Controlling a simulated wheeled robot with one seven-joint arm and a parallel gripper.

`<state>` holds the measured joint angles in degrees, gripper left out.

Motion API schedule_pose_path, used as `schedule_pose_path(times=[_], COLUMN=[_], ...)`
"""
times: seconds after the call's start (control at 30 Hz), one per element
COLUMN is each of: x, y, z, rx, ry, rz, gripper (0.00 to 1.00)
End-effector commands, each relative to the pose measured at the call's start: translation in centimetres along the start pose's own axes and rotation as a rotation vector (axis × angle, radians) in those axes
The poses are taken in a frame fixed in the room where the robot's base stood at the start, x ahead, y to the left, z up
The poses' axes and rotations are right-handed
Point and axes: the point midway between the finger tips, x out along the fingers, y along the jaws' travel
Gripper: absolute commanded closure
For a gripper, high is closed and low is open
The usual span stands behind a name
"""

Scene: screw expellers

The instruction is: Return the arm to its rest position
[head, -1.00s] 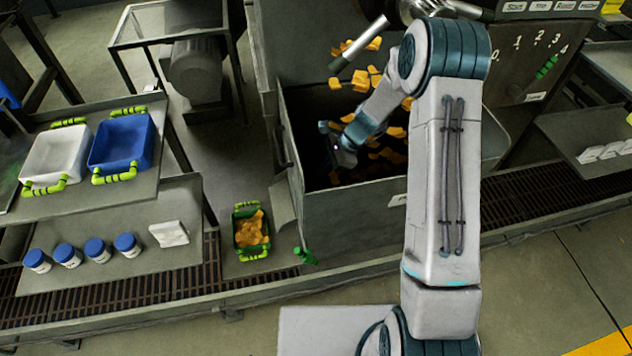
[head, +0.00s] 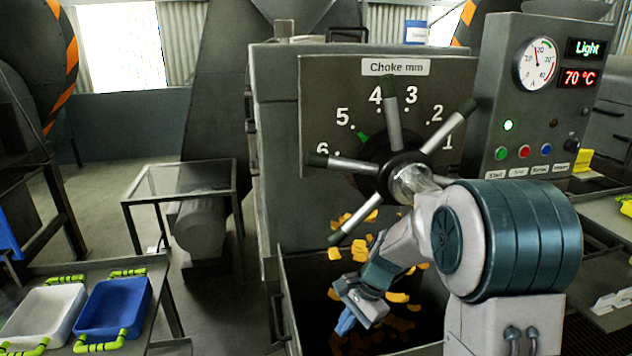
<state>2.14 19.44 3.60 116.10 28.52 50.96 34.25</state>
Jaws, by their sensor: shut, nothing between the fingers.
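My arm stands at the right of the head view, bent at its large teal joint, with the forearm reaching down and left. My gripper (head: 347,322) points down in front of the open dark bin of the machine (head: 270,200). It is shut with nothing visible held. Orange-yellow chunks (head: 397,297) lie or fall in the bin behind it. The choke handwheel (head: 400,172) with several spokes is just above and behind my forearm. Its green pointer is near 5 on the choke dial.
A control panel (head: 545,100) with a gauge, a "Light" display and 70 °C is at the right. A white tray (head: 40,312) and a blue tray (head: 112,308) sit on a bench at the left. A glass-topped frame (head: 185,178) stands behind them. Floor shows between bench and machine.

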Motion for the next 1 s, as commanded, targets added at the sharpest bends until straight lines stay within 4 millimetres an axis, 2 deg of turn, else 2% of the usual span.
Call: schedule_pose_path(times=[0.03, 0.2, 0.5, 0.7, 0.8, 1.0], x=[-1.5, -5.2, -10.0, -11.8, -12.1, -12.4], y=[0.8, 4.2, 11.0, 15.3, 16.8, 18.1], z=[0.8, 3.1, 6.6, 8.2, 8.7, 9.0], rx=[-0.06, -0.271, -0.619, -0.816, -0.884, -0.943], ry=[0.032, 0.132, 0.306, 0.409, 0.443, 0.473], rz=[0.001, 0.028, 0.106, 0.172, 0.2, 0.228], gripper=[1.0, 1.0, 1.0, 1.0, 1.0, 1.0])
